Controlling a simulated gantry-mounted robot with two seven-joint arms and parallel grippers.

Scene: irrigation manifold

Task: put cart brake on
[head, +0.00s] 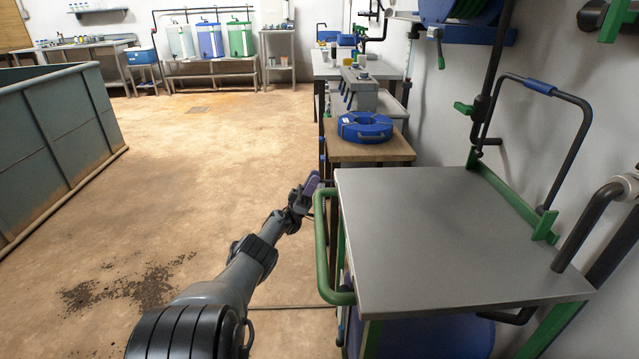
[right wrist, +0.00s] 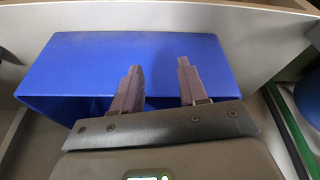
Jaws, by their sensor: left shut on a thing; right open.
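The cart is a grey-topped bench-like frame (head: 450,235) with a green tubular handle (head: 321,245) along its left side in the head view. My left gripper (head: 313,184) is at the far end of this handle, with its jaws shut on the green tube there; the exact contact is small and partly hidden. I cannot make out a separate brake lever. My right gripper (right wrist: 164,88) is open and empty in the right wrist view, its two fingers apart in front of a blue box (right wrist: 140,60). The right gripper does not show in the head view.
A blue coiled reel (head: 365,127) lies on a wooden-topped table (head: 370,152) beyond the cart. Pipes and a wall line the right side. A large grey-green tank (head: 50,140) stands at left. The concrete floor (head: 200,150) between is mostly clear, with a dark dirt patch.

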